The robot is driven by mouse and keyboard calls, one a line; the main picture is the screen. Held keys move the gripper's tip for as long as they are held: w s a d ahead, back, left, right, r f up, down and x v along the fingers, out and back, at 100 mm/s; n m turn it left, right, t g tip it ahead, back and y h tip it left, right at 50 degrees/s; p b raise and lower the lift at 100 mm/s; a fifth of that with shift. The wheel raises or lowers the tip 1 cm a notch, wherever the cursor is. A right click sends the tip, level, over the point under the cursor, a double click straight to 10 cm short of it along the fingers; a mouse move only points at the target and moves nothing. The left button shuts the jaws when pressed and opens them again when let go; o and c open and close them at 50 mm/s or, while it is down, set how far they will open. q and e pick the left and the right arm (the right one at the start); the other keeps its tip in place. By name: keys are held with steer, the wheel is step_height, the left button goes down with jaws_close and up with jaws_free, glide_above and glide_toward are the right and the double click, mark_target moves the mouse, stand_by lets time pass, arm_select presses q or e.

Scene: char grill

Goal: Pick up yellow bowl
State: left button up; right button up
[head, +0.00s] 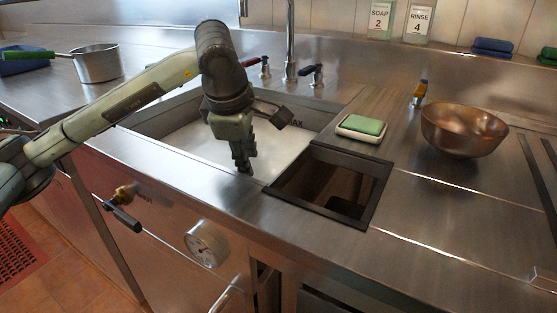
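The only bowl in view (463,131) is a shiny copper-brown metal one, not clearly yellow. It stands upright on the steel counter at the right and looks empty. My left gripper (264,145) is over the front right part of the sink, well to the left of the bowl and apart from it. Its two fingers look spread, one pointing down and one out to the right, with nothing between them. My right gripper is not in view.
A sink (185,140) lies under my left arm. A black-rimmed square opening (376,196) and a green sponge on a white dish (361,128) lie between gripper and bowl. A faucet (290,45) rises behind. A metal pot (98,66) stands at left. Counter in front of the bowl is clear.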

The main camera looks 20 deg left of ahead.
arm_select(q)
steer(key=p+x, duration=0.1)
steer(key=x, duration=0.6)
steer(key=shift+w+a+f, duration=0.15)
steer(key=shift+w+f, duration=0.05)
steer(key=shift+f, duration=0.15)
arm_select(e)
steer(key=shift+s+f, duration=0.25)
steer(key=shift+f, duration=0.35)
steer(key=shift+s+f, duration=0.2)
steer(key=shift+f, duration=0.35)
arm_select(q)
steer(key=shift+c, duration=0.3)
jaws_close()
steer(key=shift+r, duration=0.1)
